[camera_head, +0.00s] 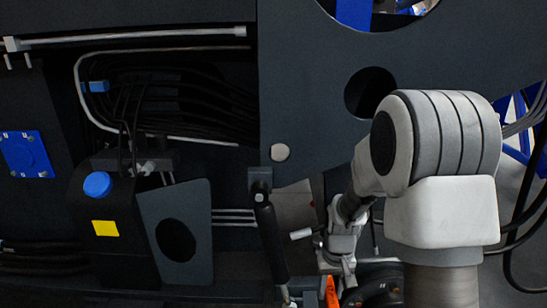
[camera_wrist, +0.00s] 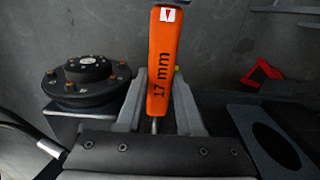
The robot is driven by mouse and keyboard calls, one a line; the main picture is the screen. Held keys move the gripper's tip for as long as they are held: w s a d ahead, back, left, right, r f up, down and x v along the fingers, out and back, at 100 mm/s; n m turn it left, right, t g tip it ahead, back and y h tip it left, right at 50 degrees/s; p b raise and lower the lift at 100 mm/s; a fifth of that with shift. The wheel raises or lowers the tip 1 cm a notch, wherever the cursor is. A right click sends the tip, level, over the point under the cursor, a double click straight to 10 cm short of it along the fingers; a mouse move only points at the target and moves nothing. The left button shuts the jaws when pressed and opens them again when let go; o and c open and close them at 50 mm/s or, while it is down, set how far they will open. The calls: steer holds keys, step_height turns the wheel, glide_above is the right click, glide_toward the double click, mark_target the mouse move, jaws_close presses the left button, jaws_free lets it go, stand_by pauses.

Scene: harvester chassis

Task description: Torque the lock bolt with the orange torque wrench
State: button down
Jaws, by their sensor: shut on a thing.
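The orange torque wrench (camera_wrist: 161,65), marked "17 mm", stands upright between the fingers of my gripper (camera_wrist: 158,112) in the wrist view. The gripper is shut on it. A thin metal shaft shows below the orange part, and its lower end is hidden behind the gripper body. In the head view, a small orange piece (camera_head: 331,291), likely the wrench, shows at the bottom edge beside my gripper (camera_head: 338,270), which is partly hidden. I cannot pick out the lock bolt for certain in either view.
A round black hub (camera_wrist: 86,80) with several brownish bolts sits left of the wrench. A red angular piece (camera_wrist: 262,72) and a dark plate with an oval hole (camera_wrist: 240,118) are right. In the head view, a black strut (camera_head: 270,235) stands left of my arm, near a blue-capped tank (camera_head: 105,215).

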step_height(320, 180, down, 24)
steer(key=b, duration=2.2)
steer(key=shift+f+b, duration=0.25)
steer(key=shift+b, duration=0.15)
